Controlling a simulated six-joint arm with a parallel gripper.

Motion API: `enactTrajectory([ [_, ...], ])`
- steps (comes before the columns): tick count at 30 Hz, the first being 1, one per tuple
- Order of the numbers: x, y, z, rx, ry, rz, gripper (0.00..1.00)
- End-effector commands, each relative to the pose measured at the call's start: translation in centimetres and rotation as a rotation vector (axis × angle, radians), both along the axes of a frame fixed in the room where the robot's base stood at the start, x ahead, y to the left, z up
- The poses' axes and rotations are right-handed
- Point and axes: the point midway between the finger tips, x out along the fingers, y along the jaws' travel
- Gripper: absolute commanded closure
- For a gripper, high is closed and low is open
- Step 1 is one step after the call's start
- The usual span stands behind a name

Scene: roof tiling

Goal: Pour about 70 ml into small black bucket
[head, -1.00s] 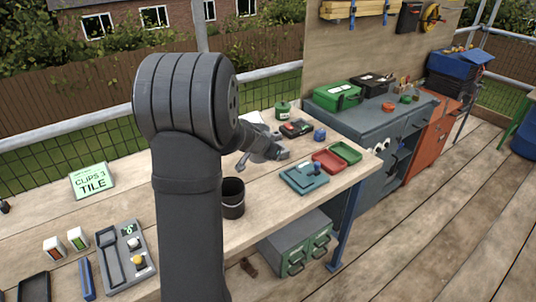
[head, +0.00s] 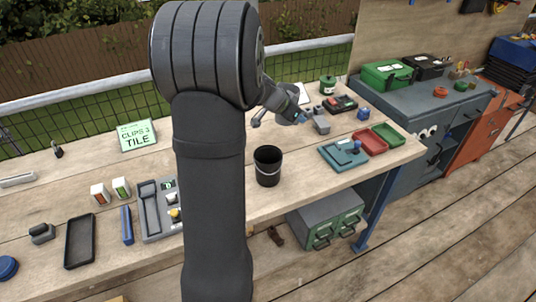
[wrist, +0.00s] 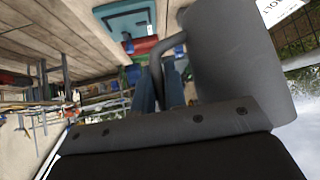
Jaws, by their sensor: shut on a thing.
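The small black bucket (head: 267,168) stands upright on the wooden bench, right of my arm in the head view. Its inside looks dark and I cannot tell its contents. My gripper (head: 298,116) is beyond and to the right of the bucket, small and partly hidden by my arm. In the wrist view its two blue-grey fingers (wrist: 160,88) are shut on the curved handle of a grey jug (wrist: 235,60). The jug's body fills the upper right there; its opening and contents are hidden. No stream of liquid shows.
A teal tray (head: 343,154), a red tray (head: 369,142) and a green tray (head: 388,134) lie right of the bucket. A grey block-like object (head: 321,124) is near my gripper. A clips sign (head: 137,136) and a grey tool tray (head: 150,212) are at left.

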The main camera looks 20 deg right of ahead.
Motion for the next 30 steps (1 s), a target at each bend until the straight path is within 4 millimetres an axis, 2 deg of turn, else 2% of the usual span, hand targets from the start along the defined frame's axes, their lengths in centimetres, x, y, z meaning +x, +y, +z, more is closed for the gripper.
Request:
enactTrajectory([
  [1, 0.6, 1.5, -0.1, -0.001, 0.001, -0.020, 1.00],
  [9, 1.7, 8.5, -0.6, -0.001, 0.000, -0.196, 1.00],
  [18, 1.7, 17.2, -0.3, -0.001, -0.001, -0.407, 1.00],
  [24, 1.0, 21.6, 0.2, -0.001, -0.002, -0.515, 1.00],
  [30, 0.5, 24.5, 0.7, 0.000, -0.003, -0.581, 1.00],
])
